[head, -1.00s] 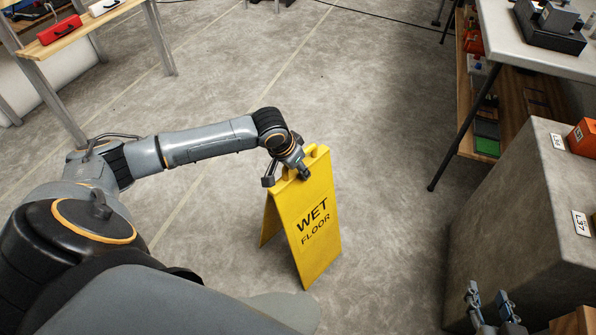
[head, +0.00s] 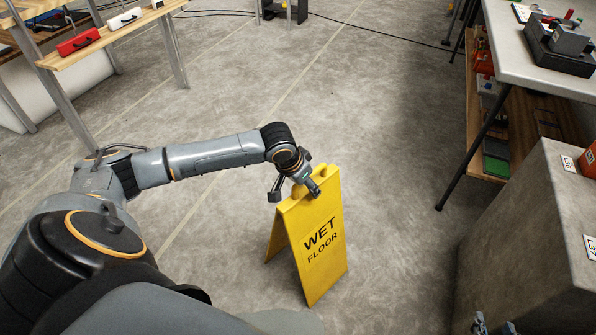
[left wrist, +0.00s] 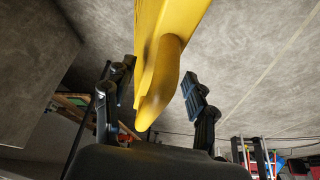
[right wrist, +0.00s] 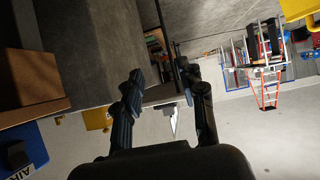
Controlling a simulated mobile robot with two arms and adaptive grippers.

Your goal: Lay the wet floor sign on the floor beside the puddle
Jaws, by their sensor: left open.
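The yellow wet floor sign (head: 322,240) stands upright in an A-shape in the middle of the head view, its two panels spread at the bottom. My left gripper (head: 294,190) is at its top edge. In the left wrist view my left gripper (left wrist: 155,92) is open, with the sign's rounded top handle (left wrist: 163,75) between its fingers; gaps show on both sides. My right gripper (head: 495,327) is at the bottom right edge of the head view. In the right wrist view its fingers (right wrist: 165,90) are apart and empty. I cannot make out a puddle clearly.
A grey block (head: 535,225) and a white-topped table (head: 520,50) with a lower shelf stand on the right. A wooden bench (head: 105,35) with red and white cases is at the upper left. The concrete floor (head: 370,120) behind the sign is open.

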